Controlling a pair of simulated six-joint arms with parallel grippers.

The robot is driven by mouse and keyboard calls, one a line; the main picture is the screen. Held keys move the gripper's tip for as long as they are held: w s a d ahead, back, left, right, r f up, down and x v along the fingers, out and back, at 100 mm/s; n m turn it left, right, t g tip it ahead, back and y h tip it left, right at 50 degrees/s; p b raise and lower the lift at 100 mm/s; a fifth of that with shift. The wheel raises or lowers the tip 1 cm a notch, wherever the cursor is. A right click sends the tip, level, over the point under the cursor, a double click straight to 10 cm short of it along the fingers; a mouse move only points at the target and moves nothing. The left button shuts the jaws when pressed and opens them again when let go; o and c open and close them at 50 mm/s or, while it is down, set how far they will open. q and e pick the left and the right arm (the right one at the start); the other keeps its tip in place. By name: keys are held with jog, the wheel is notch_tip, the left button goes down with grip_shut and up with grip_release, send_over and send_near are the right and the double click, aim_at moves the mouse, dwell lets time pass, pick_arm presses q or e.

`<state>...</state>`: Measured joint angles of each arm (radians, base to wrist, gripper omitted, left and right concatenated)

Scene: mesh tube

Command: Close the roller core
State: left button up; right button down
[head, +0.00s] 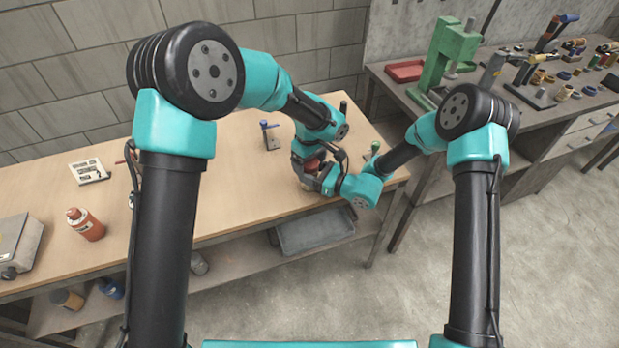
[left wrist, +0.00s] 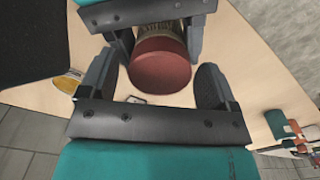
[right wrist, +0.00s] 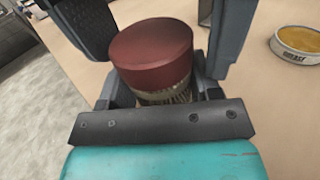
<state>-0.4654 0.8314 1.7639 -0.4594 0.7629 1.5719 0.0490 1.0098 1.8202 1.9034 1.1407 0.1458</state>
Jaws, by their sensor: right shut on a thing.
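A mesh tube with a dark red cap is at the table's front right, mostly hidden by my arms in the head view. The red cap (left wrist: 160,65) tops the mesh (right wrist: 168,96); the cap also shows in the right wrist view (right wrist: 150,44). My right gripper (right wrist: 165,88) is shut on the mesh tube below the cap. My left gripper (left wrist: 164,86) is open, its fingers on either side of the cap with a visible gap. Whether the cap is fully seated cannot be told.
A grease tin (right wrist: 298,42) stands near the tube. A red bottle (head: 86,226) and a white holder (head: 89,172) are at the table's left. A blue-handled tool (head: 269,136) stands behind my left arm.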

pick_arm(q)
jog(key=c, duration=0.9)
jog(key=o, duration=1)
jog(key=shift+r, duration=2.3)
jog(key=shift+c, duration=0.4)
notch_tip(320, 180, up, 4)
jog(key=shift+f, duration=0.25)
jog(key=shift+f, duration=0.15)
